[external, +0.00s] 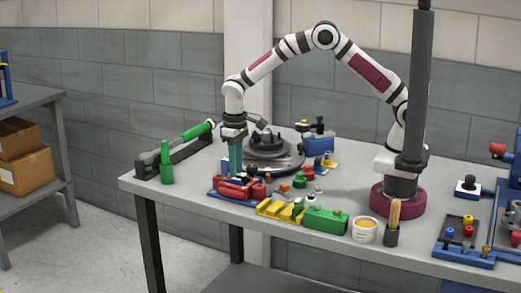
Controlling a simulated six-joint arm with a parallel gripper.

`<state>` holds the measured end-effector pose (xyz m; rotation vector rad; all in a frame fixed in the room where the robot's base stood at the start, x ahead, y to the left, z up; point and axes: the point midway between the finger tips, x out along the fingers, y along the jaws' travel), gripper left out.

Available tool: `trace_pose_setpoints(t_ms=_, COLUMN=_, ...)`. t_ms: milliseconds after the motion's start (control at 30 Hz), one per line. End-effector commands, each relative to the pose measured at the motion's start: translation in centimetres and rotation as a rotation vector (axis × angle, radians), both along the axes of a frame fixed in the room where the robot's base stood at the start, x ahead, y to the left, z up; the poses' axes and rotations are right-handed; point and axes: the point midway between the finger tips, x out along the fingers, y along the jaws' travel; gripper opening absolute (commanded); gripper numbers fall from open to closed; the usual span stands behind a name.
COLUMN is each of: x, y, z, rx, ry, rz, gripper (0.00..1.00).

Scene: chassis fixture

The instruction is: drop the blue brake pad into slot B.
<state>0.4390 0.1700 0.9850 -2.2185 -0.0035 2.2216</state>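My gripper (236,172) points straight down over the left part of the bench. Its teal fingers reach down close behind a red fixture on a blue base (240,188). The fingers look close together from this side, and I cannot tell whether anything is between them. A small blue and white piece (226,165) shows beside the fingers on the left; I cannot tell whether it is the brake pad. The blue brake pad cannot be made out for certain. Slot B and any slot letters are too small to read or are hidden.
A dark round turntable (268,152) stands right behind the gripper. A green-handled tool in a black rack (180,148) and a green bottle-like item (166,165) are left. A yellow stepped block (280,211), green box (326,219) and white cup (365,229) line the front edge.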

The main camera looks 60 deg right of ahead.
Motion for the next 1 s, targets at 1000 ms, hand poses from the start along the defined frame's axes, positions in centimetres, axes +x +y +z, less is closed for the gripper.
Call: trace_pose_setpoints(t_ms=1000, x=0.1, y=0.0, z=3.6, rx=0.001, ry=-0.003, rz=0.000, gripper=0.60)
